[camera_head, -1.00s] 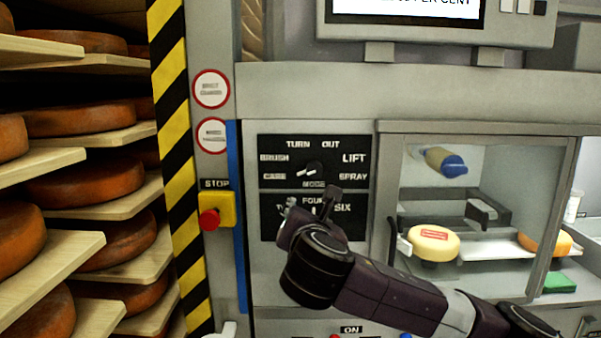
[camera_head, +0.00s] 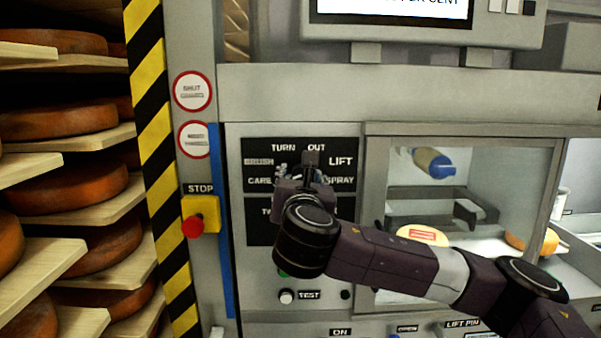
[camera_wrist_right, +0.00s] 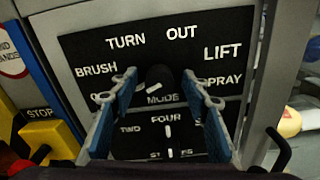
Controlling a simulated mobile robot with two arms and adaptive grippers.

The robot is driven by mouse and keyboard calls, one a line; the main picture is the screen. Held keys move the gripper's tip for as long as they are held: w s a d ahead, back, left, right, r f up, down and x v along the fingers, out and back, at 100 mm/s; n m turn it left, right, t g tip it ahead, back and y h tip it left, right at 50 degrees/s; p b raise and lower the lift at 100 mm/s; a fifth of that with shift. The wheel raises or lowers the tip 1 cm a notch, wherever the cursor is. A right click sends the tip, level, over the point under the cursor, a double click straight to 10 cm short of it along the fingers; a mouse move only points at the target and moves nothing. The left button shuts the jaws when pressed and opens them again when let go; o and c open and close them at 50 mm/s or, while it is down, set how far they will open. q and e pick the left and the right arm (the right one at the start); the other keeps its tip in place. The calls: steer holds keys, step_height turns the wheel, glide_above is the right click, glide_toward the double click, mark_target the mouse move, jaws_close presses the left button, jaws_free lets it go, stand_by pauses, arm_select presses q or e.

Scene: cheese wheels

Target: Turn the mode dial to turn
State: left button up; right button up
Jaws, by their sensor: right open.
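The mode dial (camera_wrist_right: 160,76) is a dark knob with a white mark on a black panel (camera_wrist_right: 85,50), above the label MODE. Words around it read BRUSH, TURN, OUT, LIFT and SPRAY, with another partly covered at lower left. Its white mark is short and slightly slanted; I cannot tell which word it selects. My right gripper (camera_wrist_right: 160,84) is open, with its blue fingers on either side of the dial in the right wrist view. I cannot tell if they touch it. In the head view my right gripper (camera_head: 296,174) hides the dial. My left gripper is not in view.
A second dial (camera_wrist_right: 168,132) marked TWO and FOUR sits just below. A yellow box with a red STOP button (camera_head: 192,227) is at left, beside a striped post (camera_head: 150,130). A windowed chamber with a cheese wheel (camera_head: 422,235) is at right. Shelves of wheels (camera_head: 70,190) stand at far left.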

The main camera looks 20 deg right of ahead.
steer(key=shift+c, duration=0.2)
steer(key=c, duration=1.1)
steer(key=shift+m, duration=0.3)
steer(key=m+b, duration=0.1)
steer(key=m, duration=0.2)
steer(key=shift+f+b, duration=0.15)
steer(key=shift+b, duration=0.2)
steer(key=m+b, duration=0.1)
steer(key=m, duration=0.4)
steer(key=m+b, duration=0.1)
steer(key=m, duration=0.3)
steer(key=shift+m+b, duration=0.4)
steer(key=shift+m, duration=2.2)
